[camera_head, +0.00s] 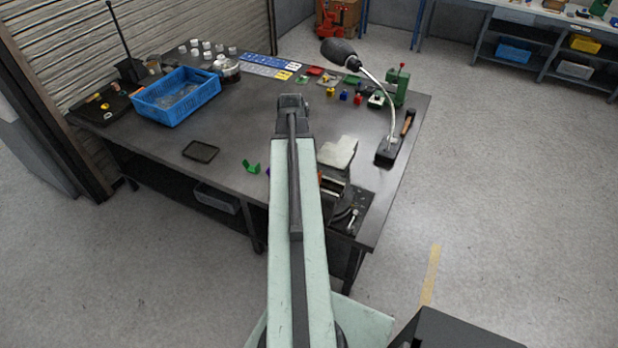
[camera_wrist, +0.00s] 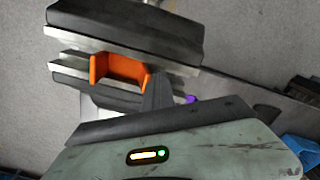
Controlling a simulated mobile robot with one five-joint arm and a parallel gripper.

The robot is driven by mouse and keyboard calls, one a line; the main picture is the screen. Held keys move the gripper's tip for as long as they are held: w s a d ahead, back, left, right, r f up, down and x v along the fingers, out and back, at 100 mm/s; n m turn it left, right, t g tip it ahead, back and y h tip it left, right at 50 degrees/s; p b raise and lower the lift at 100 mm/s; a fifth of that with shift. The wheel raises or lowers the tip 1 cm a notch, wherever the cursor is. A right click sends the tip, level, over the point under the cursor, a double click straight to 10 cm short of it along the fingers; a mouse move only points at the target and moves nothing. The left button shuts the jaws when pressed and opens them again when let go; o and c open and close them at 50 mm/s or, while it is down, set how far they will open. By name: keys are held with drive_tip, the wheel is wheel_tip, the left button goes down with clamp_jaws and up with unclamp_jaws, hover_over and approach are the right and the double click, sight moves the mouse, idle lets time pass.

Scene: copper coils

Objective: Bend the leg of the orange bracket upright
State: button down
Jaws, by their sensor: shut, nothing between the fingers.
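The orange bracket (camera_wrist: 122,67) sits in the vise (camera_wrist: 125,42) in the wrist view, between its two pale metal jaws. It shows a flat middle with a raised part at the left end and another at the right end. My gripper (camera_wrist: 157,88) is shut and empty, its dark fingers close to the bracket's right end. I cannot tell whether they touch it. In the head view the vise (camera_head: 334,186) stands at the table's front right, partly behind my arm, which hides my gripper and most of the bracket.
A green bracket (camera_head: 251,167) and a small dark tray (camera_head: 201,151) lie left of my arm. A purple piece (camera_wrist: 191,99) is near the vise. A blue crate (camera_head: 176,97) stands at the back left. A desk lamp (camera_head: 378,85) and hammer (camera_head: 407,123) are at the right.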

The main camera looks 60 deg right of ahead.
drive_tip(key=shift+s, duration=0.75)
drive_tip(key=shift+w, duration=0.15)
wheel_tip(320, 180, up, 7)
drive_tip(key=p, duration=0.7)
drive_tip(key=shift+w, duration=0.45)
